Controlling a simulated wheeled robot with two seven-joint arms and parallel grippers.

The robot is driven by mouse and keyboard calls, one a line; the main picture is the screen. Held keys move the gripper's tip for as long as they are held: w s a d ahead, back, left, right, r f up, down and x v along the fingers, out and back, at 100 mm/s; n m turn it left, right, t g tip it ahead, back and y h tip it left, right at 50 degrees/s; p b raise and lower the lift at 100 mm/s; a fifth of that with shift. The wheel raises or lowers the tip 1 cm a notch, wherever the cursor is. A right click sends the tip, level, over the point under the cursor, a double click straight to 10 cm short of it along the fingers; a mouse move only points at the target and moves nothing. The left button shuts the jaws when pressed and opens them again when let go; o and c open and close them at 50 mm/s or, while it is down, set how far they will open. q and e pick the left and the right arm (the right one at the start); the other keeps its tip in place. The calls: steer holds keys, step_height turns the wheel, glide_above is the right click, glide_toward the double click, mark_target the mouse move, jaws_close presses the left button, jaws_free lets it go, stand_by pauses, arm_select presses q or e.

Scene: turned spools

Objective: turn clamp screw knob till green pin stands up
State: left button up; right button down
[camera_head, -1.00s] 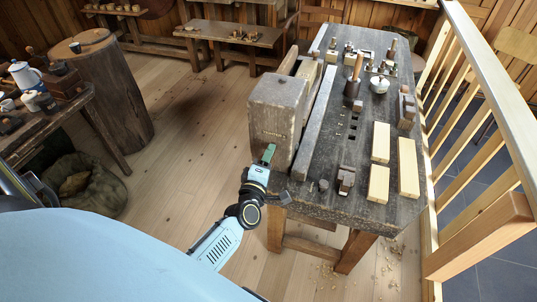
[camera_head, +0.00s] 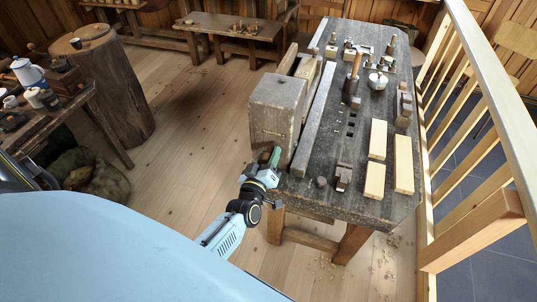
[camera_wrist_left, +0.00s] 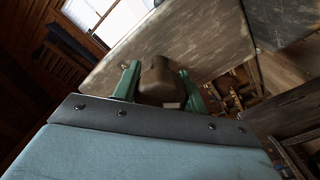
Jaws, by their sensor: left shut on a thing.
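My left gripper (camera_head: 269,160) is at the near end of the workbench (camera_head: 330,198), beside the large wooden vise block (camera_head: 277,103). In the left wrist view its two green fingers (camera_wrist_left: 158,87) stand on either side of a rounded brown-grey knob (camera_wrist_left: 158,76); the gripper is shut on it. In the head view the knob is hidden behind the gripper. I cannot make out a green pin; the green seen there is on the gripper fingers. My right gripper is not in view.
Pale wood blocks (camera_head: 403,163) and small tools lie on the bench top. A wooden railing (camera_head: 487,92) runs along its right side. A sack (camera_head: 98,176), a stump (camera_head: 112,95) and a side table (camera_head: 50,125) stand at the left. Floor between is open.

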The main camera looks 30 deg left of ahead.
arm_select(q)
steer(key=shift+s+f+m, duration=0.2)
steer(key=shift+f+m, duration=0.15)
steer(key=shift+m, duration=0.05)
steer(key=o, duration=0.8)
steer(key=shift+c, duration=0.2)
steer(key=shift+o, duration=1.1)
steer(key=shift+s+r, duration=0.15)
steer(key=shift+r, duration=0.05)
steer(key=shift+w, duration=0.2)
steer(key=shift+s, duration=0.15)
steer(key=v, duration=1.3)
steer(key=shift+s, duration=0.1)
